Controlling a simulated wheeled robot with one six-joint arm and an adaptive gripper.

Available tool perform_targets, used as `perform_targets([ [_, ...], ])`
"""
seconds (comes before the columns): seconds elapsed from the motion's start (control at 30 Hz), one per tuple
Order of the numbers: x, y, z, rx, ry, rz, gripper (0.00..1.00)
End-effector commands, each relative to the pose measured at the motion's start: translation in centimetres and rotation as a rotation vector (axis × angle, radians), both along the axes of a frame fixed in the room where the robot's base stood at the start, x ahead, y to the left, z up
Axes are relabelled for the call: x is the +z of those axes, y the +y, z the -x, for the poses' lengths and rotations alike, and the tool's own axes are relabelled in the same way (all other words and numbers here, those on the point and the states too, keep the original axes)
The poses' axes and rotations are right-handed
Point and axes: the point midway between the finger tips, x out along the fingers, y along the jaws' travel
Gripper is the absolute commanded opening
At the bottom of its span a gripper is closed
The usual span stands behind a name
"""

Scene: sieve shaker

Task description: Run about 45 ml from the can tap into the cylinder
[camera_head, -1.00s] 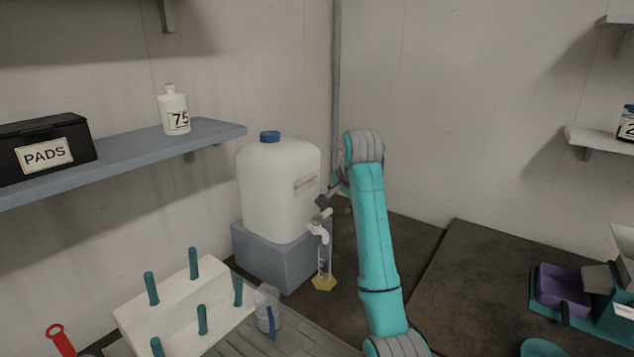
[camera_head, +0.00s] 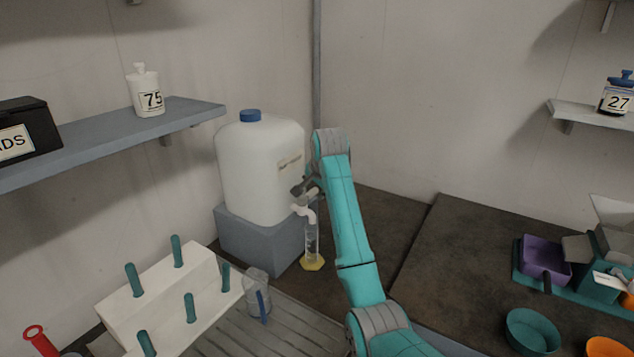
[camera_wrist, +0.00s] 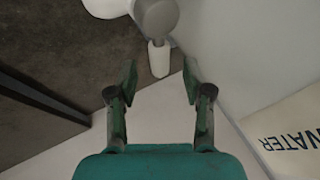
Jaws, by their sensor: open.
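The white can (camera_head: 258,180) with a blue cap stands on a grey block (camera_head: 262,243). Its white tap (camera_head: 306,211) sticks out low on the right side; a grey knob (camera_wrist: 158,18) and white spout show at the top of the wrist view. The clear cylinder (camera_head: 312,243) stands upright on a yellow foot below the tap; its liquid level is too small to tell. My gripper (camera_wrist: 159,80) is open and empty, its fingertips a little apart from the tap. In the head view my gripper (camera_head: 302,189) is beside the tap, partly hidden by my arm.
A white peg rack (camera_head: 165,290) and a clear beaker (camera_head: 257,287) stand at the front left. A shelf (camera_head: 190,112) with a bottle (camera_head: 147,92) hangs above left. The right bench holds a purple tray (camera_head: 543,260) and a teal bowl (camera_head: 532,331).

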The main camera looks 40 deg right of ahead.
Motion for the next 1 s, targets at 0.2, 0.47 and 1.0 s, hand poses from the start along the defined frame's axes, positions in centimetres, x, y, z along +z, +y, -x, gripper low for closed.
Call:
perform_targets([
  [0.2, -0.9, -0.22, -0.55, 0.0, 0.0, 0.0, 0.51],
  [0.47, -0.93, -0.23, -0.58, 0.0, 0.0, 0.0, 0.51],
  [1.0, -0.91, -0.16, -0.26, -0.061, 0.0, 0.001, 0.0],
])
